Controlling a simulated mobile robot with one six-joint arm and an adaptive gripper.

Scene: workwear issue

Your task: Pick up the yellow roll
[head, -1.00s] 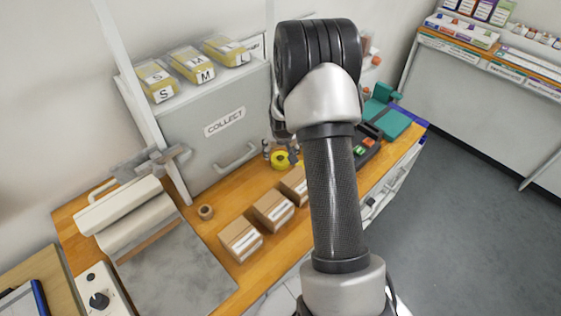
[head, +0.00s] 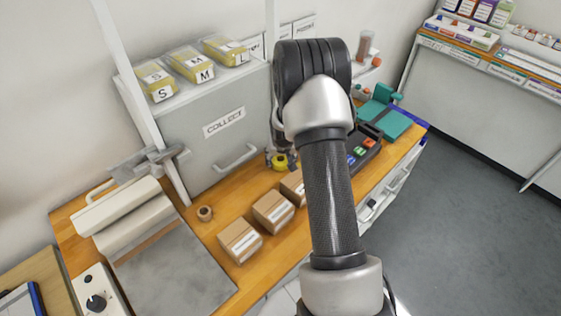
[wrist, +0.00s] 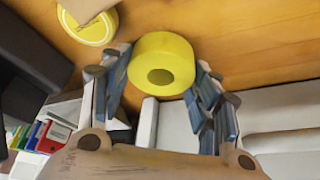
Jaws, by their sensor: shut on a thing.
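The yellow roll (wrist: 162,62) is a short thick ring with a dark round hole, in the upper middle of the wrist view. My gripper (wrist: 163,84) has one finger on each side of it and is shut on it. My arm hides most of my gripper there. I cannot tell whether the roll touches the wooden counter.
A yellow disc (wrist: 97,28) lies at the upper left of the wrist view, partly covered. Cardboard boxes (head: 273,210) stand in front of the roll. A small brown roll (head: 205,213) lies to the left. The grey COLLECT cabinet (head: 205,150) stands behind.

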